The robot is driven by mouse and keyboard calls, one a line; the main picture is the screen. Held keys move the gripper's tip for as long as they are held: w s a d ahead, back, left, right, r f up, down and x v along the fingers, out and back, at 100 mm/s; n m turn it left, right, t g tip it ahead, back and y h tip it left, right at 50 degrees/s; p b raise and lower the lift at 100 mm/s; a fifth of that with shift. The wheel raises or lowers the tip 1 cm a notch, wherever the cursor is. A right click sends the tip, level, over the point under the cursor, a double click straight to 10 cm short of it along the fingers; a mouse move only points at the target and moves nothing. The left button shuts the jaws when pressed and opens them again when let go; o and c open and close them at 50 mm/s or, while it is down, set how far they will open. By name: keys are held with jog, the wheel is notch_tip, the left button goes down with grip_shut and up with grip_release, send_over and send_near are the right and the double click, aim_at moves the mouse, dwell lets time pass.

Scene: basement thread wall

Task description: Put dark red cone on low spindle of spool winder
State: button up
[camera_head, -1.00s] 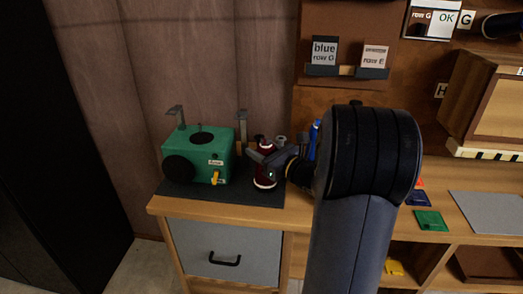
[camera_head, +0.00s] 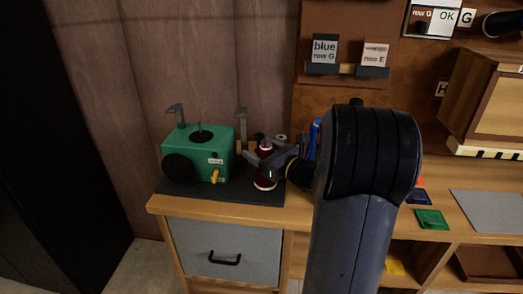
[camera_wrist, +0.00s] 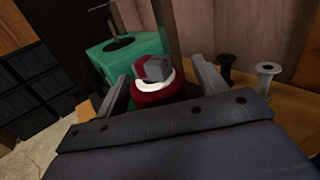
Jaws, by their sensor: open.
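The dark red cone (camera_head: 264,181) stands upright with a white base ring on the dark mat, right of the green spool winder (camera_head: 207,158). My gripper (camera_head: 267,160) is open around the cone's upper part. In the wrist view the cone (camera_wrist: 158,96) lies between the two spread fingers of my gripper (camera_wrist: 163,88), with a gap on each side. A white ring and a small grey block show at its top. The winder has a dark disc with a thin upright rod (camera_head: 199,127) on top, and also shows in the wrist view (camera_wrist: 125,53).
The dark mat (camera_head: 225,194) lies on the wooden counter. A grey bracket post (camera_head: 242,125) stands behind the winder. Small spools (camera_wrist: 267,78) and a blue item (camera_head: 314,136) stand close behind and right of the cone. My arm hides part of the counter.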

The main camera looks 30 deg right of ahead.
jog(key=v, duration=1)
jog(key=shift+s+d+p, duration=0.15)
jog(key=shift+s+p, duration=0.15)
jog(key=shift+s, duration=0.1)
jog(key=shift+w, duration=0.15)
jog(key=x, duration=1)
jog(key=shift+w+a+b, duration=0.2)
jog(key=shift+w+b, duration=0.05)
jog(key=shift+b, duration=0.1)
jog(key=shift+r, duration=0.25)
jog(key=shift+r+p, duration=0.1)
jog(key=shift+p, duration=0.25)
